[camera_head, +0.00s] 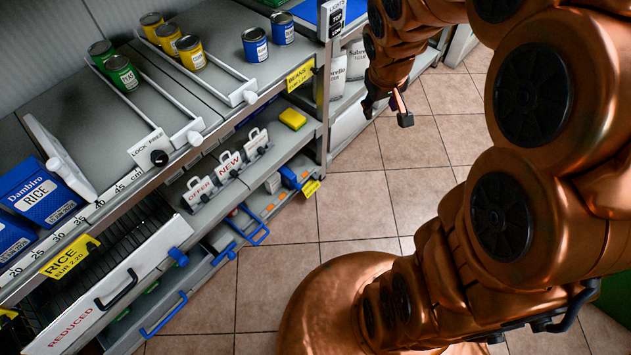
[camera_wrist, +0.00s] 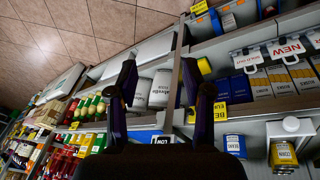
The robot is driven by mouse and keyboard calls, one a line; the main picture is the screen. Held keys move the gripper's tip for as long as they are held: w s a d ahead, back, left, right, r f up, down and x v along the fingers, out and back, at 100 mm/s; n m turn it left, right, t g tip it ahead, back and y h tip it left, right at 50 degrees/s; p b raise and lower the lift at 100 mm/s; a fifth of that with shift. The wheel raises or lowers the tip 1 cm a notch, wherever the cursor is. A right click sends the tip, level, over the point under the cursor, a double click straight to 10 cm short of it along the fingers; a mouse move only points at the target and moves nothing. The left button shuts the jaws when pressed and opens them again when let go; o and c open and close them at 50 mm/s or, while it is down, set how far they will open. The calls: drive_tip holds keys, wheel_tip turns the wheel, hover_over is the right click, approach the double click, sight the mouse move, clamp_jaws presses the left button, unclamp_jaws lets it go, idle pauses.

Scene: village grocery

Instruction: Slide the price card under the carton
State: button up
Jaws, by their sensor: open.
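Yellow price cards hang on the shelf edges in the head view: a rice card (camera_head: 70,257) at lower left and a beans card (camera_head: 300,75) at upper right. A blue rice carton (camera_head: 42,192) stands on the upper shelf at far left, with part of a second blue carton (camera_head: 12,236) beside it. I cannot tell which card and carton are meant. My gripper (camera_head: 387,108) is open and empty over the aisle floor, right of the shelves and apart from both. In the wrist view its fingers (camera_wrist: 166,85) stand apart with shelves beyond.
Green, yellow and blue cans (camera_head: 195,53) stand between white dividers (camera_head: 174,144) on the upper shelf. Sign clips (camera_head: 229,166) and a yellow block (camera_head: 293,119) are on the lower shelf. A reduced drawer (camera_head: 110,290) juts out at lower left. The tiled floor (camera_head: 350,205) is clear.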

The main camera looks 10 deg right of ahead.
drive_tip(key=w+d+f+n+t+y+b, duration=0.15)
drive_tip(key=w+f+t+b, duration=0.45)
drive_tip(key=w+f, duration=1)
drive_tip(key=w+d+f+n+t+y+b, duration=0.1)
drive_tip(key=w+d+f+n+b, duration=0.2)
drive_tip(key=w+f+b, duration=0.95)
drive_tip(key=n+t+y+b, duration=0.2)
drive_tip(key=t+y+b, duration=0.3)
drive_tip(key=y+b, duration=0.6)
approach(318, 178)
drive_tip(key=w+a+h+b, duration=0.1)
drive_tip(key=w+a+h, duration=0.1)
drive_tip(key=w, duration=0.1)
drive_tip(key=shift+a+r+y+b, duration=0.35)
drive_tip(key=shift+a+r, duration=0.1)
drive_tip(key=shift+a, duration=0.05)
drive_tip(key=b+x, duration=0.2)
drive_tip(key=x, duration=0.3)
drive_tip(key=shift+w+a+f, duration=0.1)
drive_tip(key=shift+w+a, duration=0.15)
drive_tip(key=shift+w, duration=0.05)
drive_tip(key=shift+w+a+b, duration=0.35)
drive_tip(key=shift+w, duration=0.2)
drive_tip(key=shift+c, duration=0.2)
